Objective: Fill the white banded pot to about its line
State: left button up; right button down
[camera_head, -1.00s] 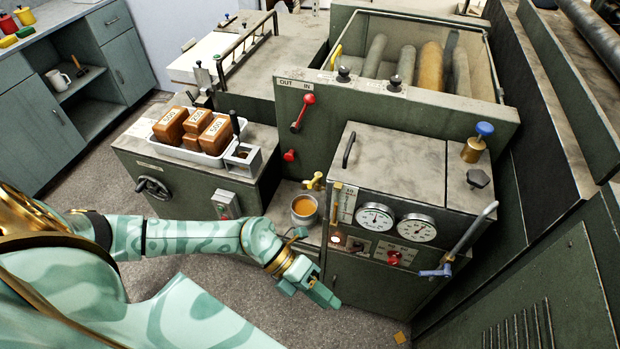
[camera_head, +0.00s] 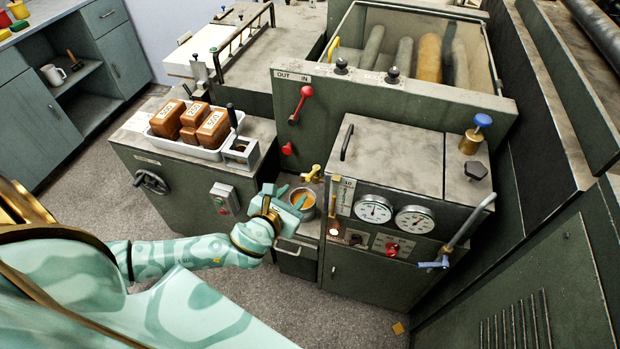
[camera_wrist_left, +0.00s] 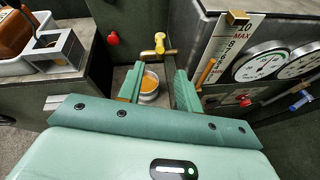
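The pot (camera_head: 309,211) is a small round grey cup with orange liquid in it, standing in the recess below a yellow tap (camera_head: 313,173). In the left wrist view, the pot (camera_wrist_left: 149,93) shows between my fingers, nearer the left one, with a pale band; its line I cannot make out. The yellow tap (camera_wrist_left: 159,46) is above and behind it. My left gripper (camera_head: 289,197) is open at the pot's near left side, its fingers pointing toward it. I cannot tell whether they touch it. My right gripper is not in view.
A scale gauge (camera_wrist_left: 229,50) and two dials (camera_head: 374,212) are right of the recess. A white tray (camera_head: 205,152) with brown blocks stands on the left cabinet. A red lever (camera_head: 303,101) is above. A blue-handled lever (camera_head: 435,265) sticks out at the right.

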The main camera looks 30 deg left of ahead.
aim_at(307, 181)
pick_arm(q)
jog(key=b+x, duration=0.3)
jog(key=x, duration=0.8)
jog(key=shift+w+f, duration=0.15)
jog(key=shift+w, duration=0.15)
grip_shut()
